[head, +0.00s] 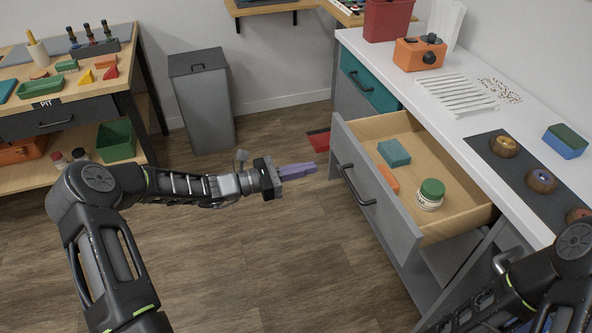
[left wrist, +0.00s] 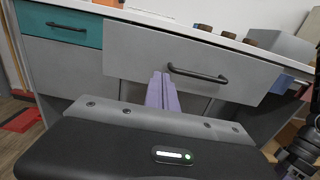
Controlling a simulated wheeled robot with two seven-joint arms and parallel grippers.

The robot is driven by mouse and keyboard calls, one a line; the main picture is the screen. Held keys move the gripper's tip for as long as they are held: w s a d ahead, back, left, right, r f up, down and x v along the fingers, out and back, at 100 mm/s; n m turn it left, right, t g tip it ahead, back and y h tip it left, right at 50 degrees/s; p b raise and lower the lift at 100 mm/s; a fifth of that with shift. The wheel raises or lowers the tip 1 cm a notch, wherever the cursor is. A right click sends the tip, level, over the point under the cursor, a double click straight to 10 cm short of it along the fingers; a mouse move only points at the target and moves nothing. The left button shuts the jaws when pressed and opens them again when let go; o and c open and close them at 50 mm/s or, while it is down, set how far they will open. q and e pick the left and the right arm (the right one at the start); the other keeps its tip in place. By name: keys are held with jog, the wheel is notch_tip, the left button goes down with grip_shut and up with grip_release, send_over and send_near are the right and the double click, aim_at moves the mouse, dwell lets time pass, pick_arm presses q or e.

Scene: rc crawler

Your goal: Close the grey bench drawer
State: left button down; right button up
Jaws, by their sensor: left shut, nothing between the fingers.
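The grey bench drawer (head: 383,205) is pulled open from under the white bench top on the right in the head view. Its dark bar handle (head: 353,184) faces left. Inside lie a teal block (head: 394,153), an orange block (head: 388,178) and a white jar with a green lid (head: 430,194). My left gripper (head: 314,169) is shut and empty, its purple fingers pointing at the drawer front with a small gap in the head view. The left wrist view shows the fingers (left wrist: 161,92) in front of the grey drawer front (left wrist: 140,55), left of the handle (left wrist: 198,73). My right gripper is out of view.
A teal drawer (head: 368,82) is closed beside the grey one. The bench top (head: 440,100) holds an orange box (head: 420,53), white strips and round pieces. A grey bin (head: 203,100) and a wooden table (head: 75,92) stand at left. The floor between is mostly clear.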

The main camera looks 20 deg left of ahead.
aim_at(349, 159)
pick_arm(q)
jog(key=x, duration=0.9)
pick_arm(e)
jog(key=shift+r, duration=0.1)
pick_arm(q)
jog(key=shift+w+d, duration=0.1)
